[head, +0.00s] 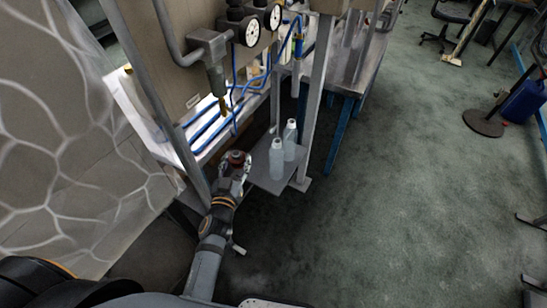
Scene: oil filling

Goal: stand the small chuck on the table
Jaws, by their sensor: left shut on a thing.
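My left arm reaches forward from the bottom of the head view. Its gripper (236,164) is at the left end of a narrow grey shelf-like table (268,184) on the metal frame. The gripper is shut on a small dark and reddish-brown round piece, which looks like the small chuck (237,156). The fingers partly hide it, and I cannot tell whether it touches the table. My right gripper is not in view.
Two translucent bottles (277,158) stand on the grey table just right of the gripper. A grey post (318,85) rises at its right end. A nozzle with blue hoses (222,100) hangs above. Open green floor (410,180) lies to the right.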

